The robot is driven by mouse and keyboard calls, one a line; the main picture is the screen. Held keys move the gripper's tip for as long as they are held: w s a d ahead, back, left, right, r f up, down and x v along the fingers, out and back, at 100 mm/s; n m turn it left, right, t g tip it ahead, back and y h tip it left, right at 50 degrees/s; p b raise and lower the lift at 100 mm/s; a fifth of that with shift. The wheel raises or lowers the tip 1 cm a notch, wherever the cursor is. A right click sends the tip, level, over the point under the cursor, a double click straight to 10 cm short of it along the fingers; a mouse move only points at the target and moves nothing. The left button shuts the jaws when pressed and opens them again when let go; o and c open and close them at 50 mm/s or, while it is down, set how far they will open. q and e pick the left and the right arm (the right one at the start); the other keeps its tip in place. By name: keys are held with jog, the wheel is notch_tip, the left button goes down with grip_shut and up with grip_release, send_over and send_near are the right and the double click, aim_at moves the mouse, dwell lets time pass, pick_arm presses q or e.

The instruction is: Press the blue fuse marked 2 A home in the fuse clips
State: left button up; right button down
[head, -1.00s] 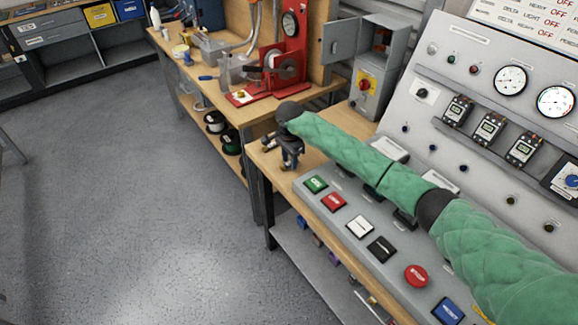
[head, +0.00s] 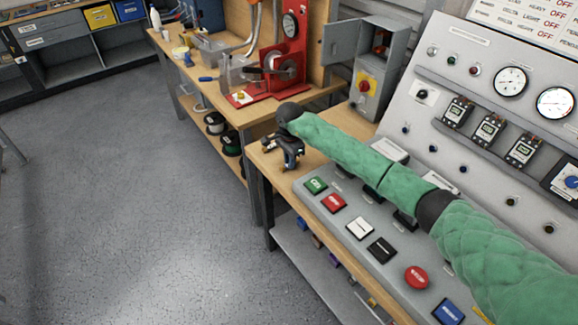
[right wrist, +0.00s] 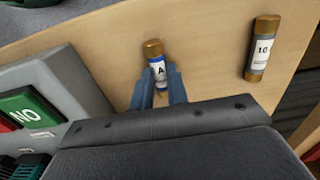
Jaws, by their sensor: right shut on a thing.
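A blue fuse (right wrist: 157,68) with brass caps and a white label lies between the fingertips of my right gripper (right wrist: 159,84) in the right wrist view. The label shows an "A"; its number is hard to read. The right gripper is shut on the fuse, partly covering its lower part. In the head view my right gripper (head: 275,152) is over the near left end of the wooden bench, and the fuse is too small to make out. A grey box (head: 371,85) with its door open stands behind; I cannot make out fuse clips in it. My left gripper is out of view.
A grey fuse marked 10 (right wrist: 262,48) is on the wooden bench (right wrist: 210,50), right of the held fuse. A sloped button console (head: 338,225) and a tall meter panel (head: 460,145) flank my right arm. A red press (head: 282,70) stands on the farther bench.

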jog(key=shift+r, duration=2.95)
